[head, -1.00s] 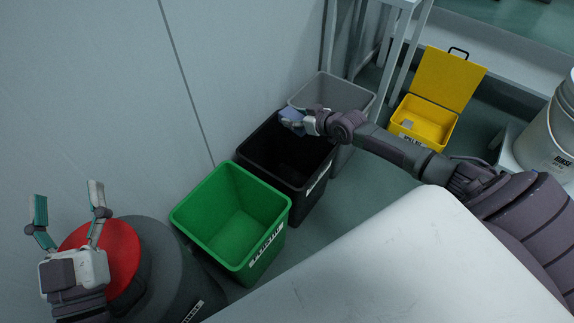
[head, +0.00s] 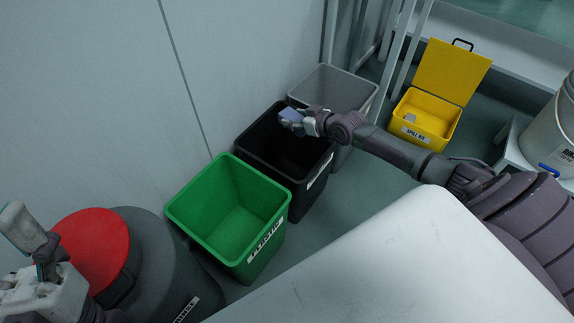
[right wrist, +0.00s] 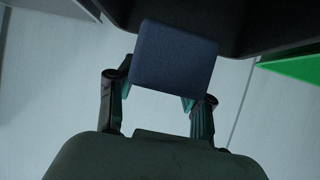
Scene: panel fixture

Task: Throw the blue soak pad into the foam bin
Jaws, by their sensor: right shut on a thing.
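The blue soak pad (head: 291,115) is a small blue block in the fingers of my right gripper (head: 299,123), which is shut on it. They are above the open black bin (head: 262,168), near its far rim. In the right wrist view the pad (right wrist: 173,55) is between the two fingers (right wrist: 160,105), with the dark bin (right wrist: 260,22) beyond it. The black bin's label cannot be read, so I cannot tell which bin is for foam. My left gripper (head: 35,250) is partly cut off at the lower left edge; its opening is unclear.
A green bin (head: 205,205) stands left of the black bin, and a grey bin (head: 360,88) stands behind it. A grey drum with a red lid (head: 95,245) is at the lower left. An open yellow spill kit (head: 425,125) and a white bucket (head: 548,140) are at the right.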

